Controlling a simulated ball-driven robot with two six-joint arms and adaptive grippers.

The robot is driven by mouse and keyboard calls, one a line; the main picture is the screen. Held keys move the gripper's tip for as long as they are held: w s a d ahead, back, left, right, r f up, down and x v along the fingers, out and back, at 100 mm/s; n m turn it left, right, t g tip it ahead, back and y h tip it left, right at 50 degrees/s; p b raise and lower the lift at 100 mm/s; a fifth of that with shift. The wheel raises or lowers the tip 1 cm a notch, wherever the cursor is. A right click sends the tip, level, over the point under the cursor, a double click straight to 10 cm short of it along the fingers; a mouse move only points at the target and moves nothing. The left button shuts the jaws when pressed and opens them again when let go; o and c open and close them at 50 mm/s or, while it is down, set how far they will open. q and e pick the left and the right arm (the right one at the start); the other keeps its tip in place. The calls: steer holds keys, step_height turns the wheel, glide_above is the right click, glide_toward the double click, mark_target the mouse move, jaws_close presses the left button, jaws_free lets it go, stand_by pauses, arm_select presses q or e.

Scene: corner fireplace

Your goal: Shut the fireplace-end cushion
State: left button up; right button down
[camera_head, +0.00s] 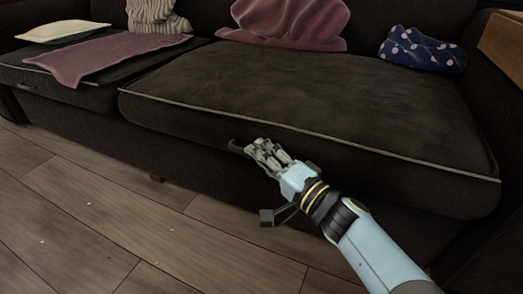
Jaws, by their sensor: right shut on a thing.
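A dark brown sofa fills the view, with a large right seat cushion (300,85) edged in pale piping and a left seat cushion (85,75) beside it. No fireplace shows, so I cannot tell from it which cushion is at the fireplace end. My right gripper (262,154) is at the front of the right cushion, below its piping. It is shut on a small brown handle (236,147), most of which the fingers hide. I cannot clearly tell whether the right cushion is raised or flat. My left gripper is not in view.
A mauve cloth (105,55) lies over the left cushion. A cream pillow (62,31), a striped pillow (157,15), a pink pillow (290,22) and a dotted navy pillow (421,49) rest at the back. The wooden floor (90,215) in front is clear.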

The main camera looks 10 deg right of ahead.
steer(key=shift+s+a+f, duration=0.2)
steer(key=shift+s+f, duration=0.15)
steer(key=shift+f, duration=0.35)
steer(key=c, duration=1.8)
jaws_free()
steer(key=shift+o, duration=0.8)
steer(key=shift+a, duration=0.15)
steer(key=r+v, duration=0.1)
steer(key=v, duration=1)
steer(key=shift+s+d+f, duration=0.3)
steer(key=shift+f, duration=0.05)
